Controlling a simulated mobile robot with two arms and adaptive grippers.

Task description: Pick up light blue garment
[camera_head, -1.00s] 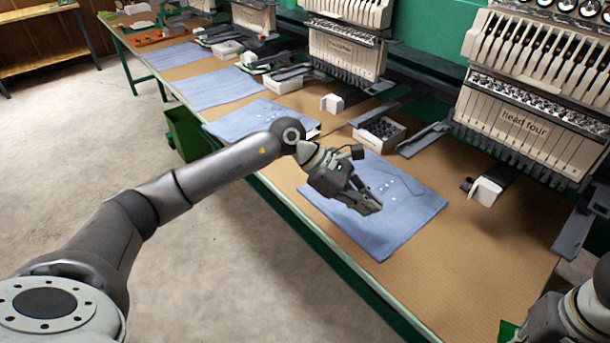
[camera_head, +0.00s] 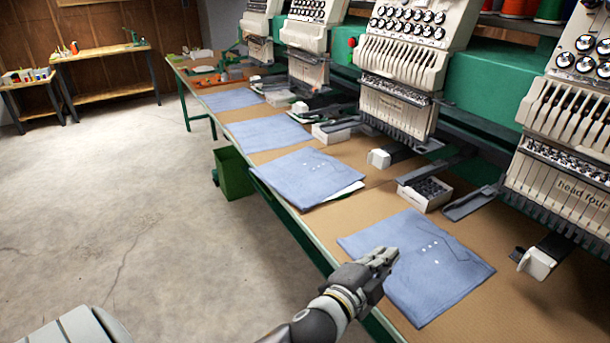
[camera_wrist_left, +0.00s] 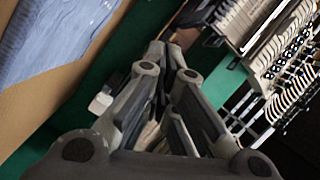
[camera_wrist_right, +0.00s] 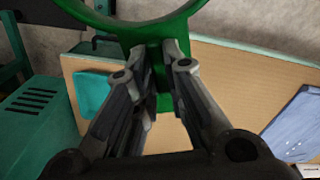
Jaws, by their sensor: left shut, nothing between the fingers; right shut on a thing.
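Several light blue garments lie flat along the brown worktable. The nearest garment (camera_head: 440,285) has small white dots and a thin dark curved line on it. Another garment (camera_head: 305,177) lies beyond it, with a white edge showing beneath. My left gripper (camera_head: 390,256) is shut and empty, in front of the nearest garment's left part in the head view. In the left wrist view a blue garment (camera_wrist_left: 50,35) lies off to the upper left, apart from the fingers (camera_wrist_left: 172,58). My right gripper (camera_wrist_right: 163,55) is shut on a green ring-shaped thing (camera_wrist_right: 155,35); it is outside the head view.
Embroidery machine heads (camera_head: 395,100) line the table's back side. A green bin (camera_head: 233,173) stands on the floor beside the table. The concrete floor (camera_head: 120,200) at left is open. Wooden benches (camera_head: 105,72) stand far back.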

